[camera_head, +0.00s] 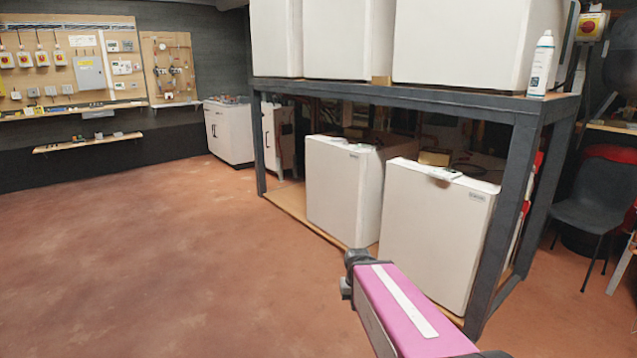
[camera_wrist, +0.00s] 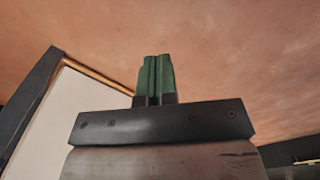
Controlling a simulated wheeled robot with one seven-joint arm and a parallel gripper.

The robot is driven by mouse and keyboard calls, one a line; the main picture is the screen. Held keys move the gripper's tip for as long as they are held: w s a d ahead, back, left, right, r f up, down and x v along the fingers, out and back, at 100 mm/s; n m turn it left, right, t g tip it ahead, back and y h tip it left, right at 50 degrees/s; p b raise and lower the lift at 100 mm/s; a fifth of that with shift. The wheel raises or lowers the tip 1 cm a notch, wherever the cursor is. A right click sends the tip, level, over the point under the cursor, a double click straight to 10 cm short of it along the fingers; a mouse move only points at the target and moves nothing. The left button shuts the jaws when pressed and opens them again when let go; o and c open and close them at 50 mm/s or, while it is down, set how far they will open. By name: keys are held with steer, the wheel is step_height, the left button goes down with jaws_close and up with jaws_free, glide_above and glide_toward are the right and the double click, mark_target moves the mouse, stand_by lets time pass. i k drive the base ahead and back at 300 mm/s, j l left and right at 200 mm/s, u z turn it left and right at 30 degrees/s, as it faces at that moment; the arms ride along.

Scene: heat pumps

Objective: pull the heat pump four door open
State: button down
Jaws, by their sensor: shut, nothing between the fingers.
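White box-shaped heat pumps stand on a dark metal rack. In the head view, two are on the lower level: one at left (camera_head: 340,190) and one at right (camera_head: 435,230). Their fronts look shut, and I cannot read which is number four. Three more stand on top, at left (camera_head: 275,38), middle (camera_head: 348,38) and right (camera_head: 470,42). In the wrist view, my gripper (camera_wrist: 154,78) has its green fingers together, empty, over bare floor. A white panel (camera_wrist: 65,120) lies to its left, apart from the fingers. The fingers cannot be made out in the head view.
The rack's dark front post (camera_head: 500,215) stands right of the lower right pump. A spray can (camera_head: 541,64) stands on the rack top. A dark chair (camera_head: 592,205) is at right. A white cabinet (camera_head: 230,133) stands at the back. The floor (camera_head: 150,250) at left is clear.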

mark_target(333, 175)
steer(key=i+j, duration=0.15)
steer(key=i, duration=0.45)
steer(key=i+j, duration=0.2)
steer(key=i, duration=0.35)
steer(key=i+j, duration=0.15)
steer(key=i, duration=0.45)
steer(key=i+j, duration=0.2)
steer(key=i, duration=0.35)
steer(key=i+j, duration=0.15)
steer(key=i, duration=0.45)
steer(key=i+j, duration=0.15)
steer(key=i, duration=0.4)
steer(key=i+j, duration=0.2)
steer(key=i, duration=0.4)
